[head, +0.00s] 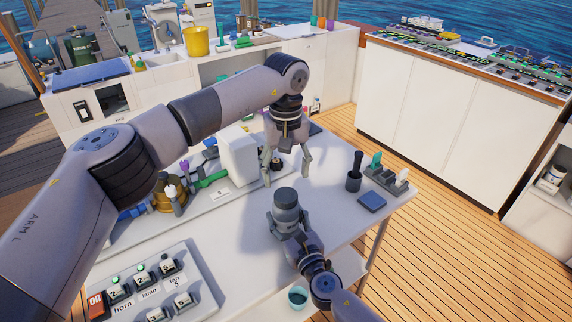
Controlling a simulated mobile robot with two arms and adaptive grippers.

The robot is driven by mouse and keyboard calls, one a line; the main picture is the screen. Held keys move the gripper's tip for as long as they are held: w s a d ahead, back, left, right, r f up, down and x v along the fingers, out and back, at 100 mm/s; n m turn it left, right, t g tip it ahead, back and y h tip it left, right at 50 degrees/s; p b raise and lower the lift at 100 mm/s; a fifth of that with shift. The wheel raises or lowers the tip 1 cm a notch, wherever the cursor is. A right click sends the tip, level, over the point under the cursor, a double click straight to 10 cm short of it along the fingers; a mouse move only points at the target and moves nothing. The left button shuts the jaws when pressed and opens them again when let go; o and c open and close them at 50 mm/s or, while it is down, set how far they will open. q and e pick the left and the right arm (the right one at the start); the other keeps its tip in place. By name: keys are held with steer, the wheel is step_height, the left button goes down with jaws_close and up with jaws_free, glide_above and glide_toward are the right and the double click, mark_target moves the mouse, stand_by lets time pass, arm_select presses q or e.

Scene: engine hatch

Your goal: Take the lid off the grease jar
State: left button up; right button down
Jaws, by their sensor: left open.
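The grease jar (286,213) is a small grey-blue jar standing upright at the right part of the white table, with its round dark lid (286,195) on top. My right gripper (287,222) comes in from the lower right and is shut around the jar's body; its fingers are partly hidden. My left gripper (287,176) points down with its fingers spread, empty, just above and behind the lid. A gap shows between its fingertips and the lid.
A white box (238,157) stands just left of my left gripper. A dark cup with a handle standing in it (354,172) and a blue pad (372,201) are to the right. A switch panel (150,285) lies front left, and a teal cup (297,297) near the front.

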mark_target(286, 194)
arm_select(q)
step_height(286, 194, down, 6)
steer(key=shift+f, duration=0.25)
steer(key=shift+c, duration=0.4)
